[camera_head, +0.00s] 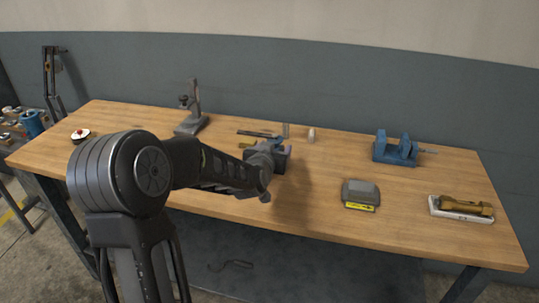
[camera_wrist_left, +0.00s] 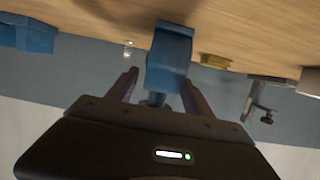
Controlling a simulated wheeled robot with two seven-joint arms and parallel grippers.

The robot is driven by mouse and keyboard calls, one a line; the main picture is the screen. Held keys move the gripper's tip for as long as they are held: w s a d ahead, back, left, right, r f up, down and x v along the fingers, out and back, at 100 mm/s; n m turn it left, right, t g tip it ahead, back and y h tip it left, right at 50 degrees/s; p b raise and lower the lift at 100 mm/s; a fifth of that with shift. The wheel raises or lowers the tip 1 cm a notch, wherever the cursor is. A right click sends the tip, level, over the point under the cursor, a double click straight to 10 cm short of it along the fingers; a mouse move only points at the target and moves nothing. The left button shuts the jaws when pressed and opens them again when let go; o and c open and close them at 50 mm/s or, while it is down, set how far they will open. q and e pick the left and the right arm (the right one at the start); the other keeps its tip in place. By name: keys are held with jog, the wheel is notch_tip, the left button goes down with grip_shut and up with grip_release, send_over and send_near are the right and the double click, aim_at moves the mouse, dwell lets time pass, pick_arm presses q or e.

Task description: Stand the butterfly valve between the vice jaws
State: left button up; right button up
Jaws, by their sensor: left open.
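The blue vice (camera_head: 394,152) stands at the back right of the bench, with two upright jaws and a visible gap between them. It also shows at the upper left of the left wrist view (camera_wrist_left: 26,35). My left gripper (camera_head: 272,158) is low over the middle of the bench and covers part of a blue object there. In the left wrist view, my open left gripper (camera_wrist_left: 158,88) has a finger on each side of this blue piece (camera_wrist_left: 170,52), apparently the butterfly valve. Contact with the fingers cannot be told. My right gripper is not in view.
A grey block with a yellow label (camera_head: 361,194) and a brass part on a white tray (camera_head: 462,208) lie at the right. A grey stand (camera_head: 192,118) is at the back left, a small pale bottle (camera_head: 311,135) behind the gripper.

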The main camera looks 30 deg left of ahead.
pick_arm(q)
jog(key=v, duration=1.2)
jog(key=shift+p, duration=0.35)
